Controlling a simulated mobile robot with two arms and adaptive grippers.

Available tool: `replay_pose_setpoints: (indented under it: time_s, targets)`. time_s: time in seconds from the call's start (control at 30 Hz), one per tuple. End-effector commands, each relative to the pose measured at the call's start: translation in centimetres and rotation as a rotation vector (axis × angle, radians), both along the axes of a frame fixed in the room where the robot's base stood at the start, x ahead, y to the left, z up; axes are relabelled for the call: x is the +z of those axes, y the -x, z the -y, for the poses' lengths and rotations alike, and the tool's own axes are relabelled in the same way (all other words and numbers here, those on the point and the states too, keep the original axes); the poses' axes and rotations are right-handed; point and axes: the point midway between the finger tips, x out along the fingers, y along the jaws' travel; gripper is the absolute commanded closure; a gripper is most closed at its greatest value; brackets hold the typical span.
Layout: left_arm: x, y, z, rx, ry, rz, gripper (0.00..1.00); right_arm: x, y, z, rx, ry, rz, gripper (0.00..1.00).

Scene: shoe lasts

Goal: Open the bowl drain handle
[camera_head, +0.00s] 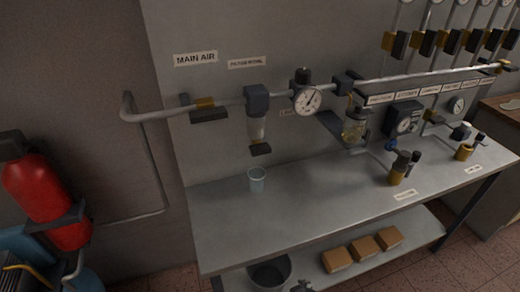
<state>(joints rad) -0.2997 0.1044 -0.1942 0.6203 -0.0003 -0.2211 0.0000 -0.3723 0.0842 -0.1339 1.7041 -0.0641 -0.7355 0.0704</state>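The filter bowl (257,130) hangs under a dark blue-grey filter head (256,99) on the air pipe, below the label that seems to read filter bowl. A small dark handle (260,149) sits at the bowl's lower end and looks roughly level; I cannot tell its valve state. A clear cup (257,180) stands upright on the bench below it, apart from the handle. Neither of my grippers shows in this view.
The metal bench (320,182) is clear around the cup. A pressure gauge (307,99) and a second bowl (354,125) are to the right. A dark bar handle (209,114) is on the pipe at left. A red extinguisher (38,188) stands far left.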

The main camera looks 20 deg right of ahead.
Motion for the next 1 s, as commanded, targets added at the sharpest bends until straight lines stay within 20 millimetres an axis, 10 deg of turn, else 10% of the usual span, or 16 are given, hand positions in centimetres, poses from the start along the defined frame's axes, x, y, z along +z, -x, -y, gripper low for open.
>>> replay_pose_setpoints:
  time_s: [0.33,0.7,1.0]
  targets:
    - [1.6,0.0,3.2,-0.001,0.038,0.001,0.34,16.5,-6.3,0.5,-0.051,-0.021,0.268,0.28]
    - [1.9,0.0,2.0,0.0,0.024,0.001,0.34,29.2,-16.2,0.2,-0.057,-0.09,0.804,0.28]
    - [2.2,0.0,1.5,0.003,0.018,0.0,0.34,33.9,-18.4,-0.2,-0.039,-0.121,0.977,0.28]
